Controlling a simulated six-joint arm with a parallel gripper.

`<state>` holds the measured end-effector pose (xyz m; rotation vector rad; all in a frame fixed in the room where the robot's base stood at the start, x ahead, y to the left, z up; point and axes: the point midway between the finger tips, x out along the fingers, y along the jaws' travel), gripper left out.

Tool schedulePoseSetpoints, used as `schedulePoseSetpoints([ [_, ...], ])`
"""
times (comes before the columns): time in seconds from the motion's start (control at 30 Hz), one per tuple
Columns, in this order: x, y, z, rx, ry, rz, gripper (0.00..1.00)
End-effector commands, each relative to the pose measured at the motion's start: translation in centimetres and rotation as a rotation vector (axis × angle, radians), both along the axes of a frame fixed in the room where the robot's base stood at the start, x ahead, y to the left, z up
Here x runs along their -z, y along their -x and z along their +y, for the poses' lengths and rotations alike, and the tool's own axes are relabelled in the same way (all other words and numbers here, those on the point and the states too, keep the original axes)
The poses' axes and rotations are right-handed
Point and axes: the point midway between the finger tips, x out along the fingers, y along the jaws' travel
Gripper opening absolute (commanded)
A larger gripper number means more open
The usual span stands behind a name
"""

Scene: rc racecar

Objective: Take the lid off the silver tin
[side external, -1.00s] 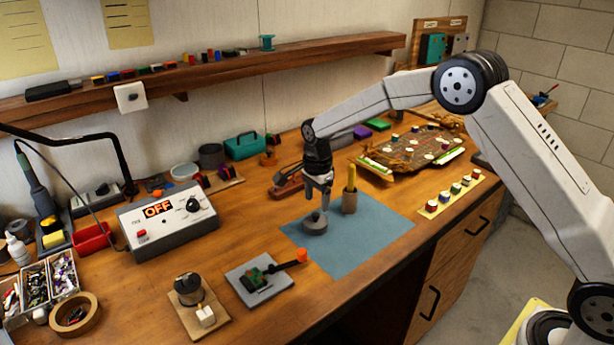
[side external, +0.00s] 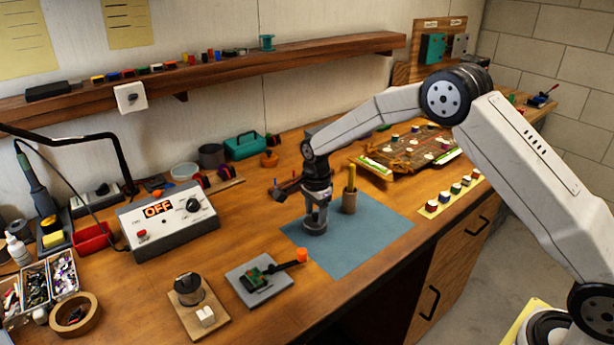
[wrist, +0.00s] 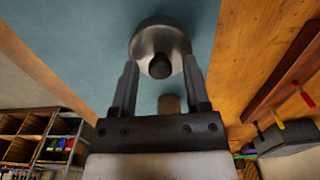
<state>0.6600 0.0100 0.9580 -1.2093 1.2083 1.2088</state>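The silver tin (side external: 315,229) stands on the blue mat (side external: 350,250), mostly hidden behind my gripper in the side view. In the wrist view the tin's round silver lid (wrist: 160,37) shows, with a dark knob (wrist: 160,67) on it. My gripper (side external: 316,218) points down over the tin. In the wrist view its two fingers are apart, one on each side of the knob, with gaps between. I cannot tell how far above the lid the fingertips are.
A brown cup (side external: 349,205) holding a yellow stick stands close behind and right of the tin. A grey plate (side external: 252,289) with a green board lies to the left front. The front of the mat is clear.

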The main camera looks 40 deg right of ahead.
Motion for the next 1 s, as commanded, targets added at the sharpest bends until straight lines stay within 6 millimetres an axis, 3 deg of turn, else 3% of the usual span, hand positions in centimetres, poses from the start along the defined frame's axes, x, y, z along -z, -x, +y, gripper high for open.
schedulePoseSetpoints([
  [0.03, 0.0, 0.0, 0.0, 0.000, 0.000, 0.000, 0.40],
  [0.17, 0.0, 0.0, 0.0, 0.000, 0.000, 0.000, 0.00],
  [0.67, -0.6, 0.0, 0.0, 0.000, 0.000, -0.001, 0.00],
  [1.0, -3.8, 0.5, 0.0, 0.000, 0.000, 0.000, 0.00],
])
